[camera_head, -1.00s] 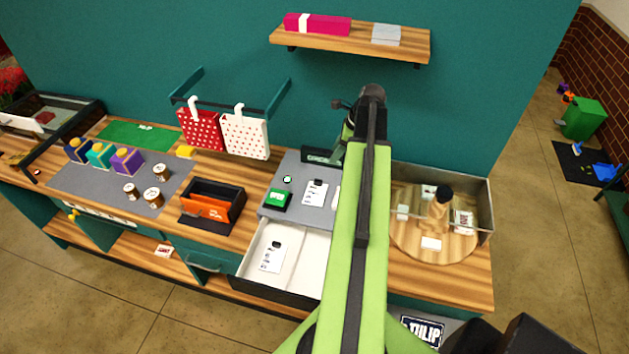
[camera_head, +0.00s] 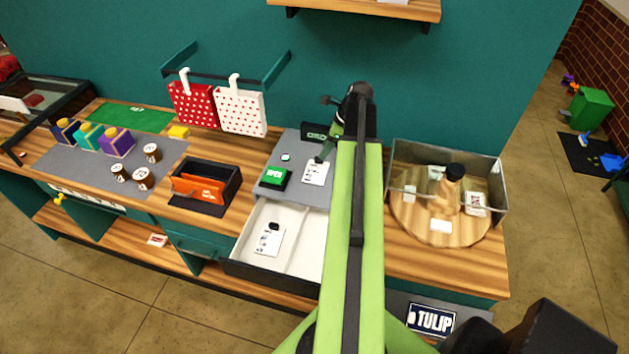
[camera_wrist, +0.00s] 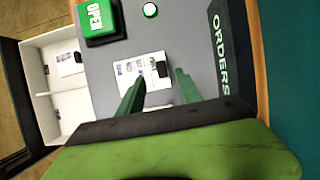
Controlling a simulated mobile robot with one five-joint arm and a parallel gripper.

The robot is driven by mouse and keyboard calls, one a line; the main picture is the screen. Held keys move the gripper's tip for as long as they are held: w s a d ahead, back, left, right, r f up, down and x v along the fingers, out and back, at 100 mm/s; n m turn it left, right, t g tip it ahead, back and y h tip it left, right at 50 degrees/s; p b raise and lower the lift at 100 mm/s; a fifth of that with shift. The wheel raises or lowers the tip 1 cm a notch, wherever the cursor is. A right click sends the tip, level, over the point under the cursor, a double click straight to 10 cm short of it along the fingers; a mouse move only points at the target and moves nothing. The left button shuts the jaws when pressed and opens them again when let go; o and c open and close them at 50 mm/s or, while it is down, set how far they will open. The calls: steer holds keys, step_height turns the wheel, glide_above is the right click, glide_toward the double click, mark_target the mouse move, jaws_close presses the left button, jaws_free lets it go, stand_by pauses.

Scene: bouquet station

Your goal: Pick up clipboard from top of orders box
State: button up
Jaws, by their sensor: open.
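The clipboard (camera_head: 315,174), white with a dark clip, lies flat on the grey top of the orders box (camera_head: 318,190). In the wrist view the clipboard (camera_wrist: 130,72) lies just beyond my fingertips, its near part partly hidden by the fingers. The box (camera_wrist: 112,92) shows "ORDERS" on a dark strip at the right. My gripper (camera_wrist: 156,82) is open and empty, its two green fingers apart above the clipboard. In the head view my gripper (camera_head: 325,152) is at the clipboard's far edge, partly hidden by my arm.
A green OPEN button (camera_head: 273,177) and a small round button (camera_head: 286,157) sit left of the clipboard. Below, an open white drawer (camera_head: 292,246) holds another white card with a black clip (camera_head: 270,238). An orange-filled black tray (camera_head: 205,187) stands left, a glass-sided bin (camera_head: 400,160) right.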

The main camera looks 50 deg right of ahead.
mark_target(316, 170)
steer(key=b+x, duration=0.5)
steer(key=shift+d+f, duration=0.15)
steer(key=shift+f, duration=0.05)
steer(key=shift+r, duration=0.2)
steer(key=shift+c, duration=0.3)
jaws_close()
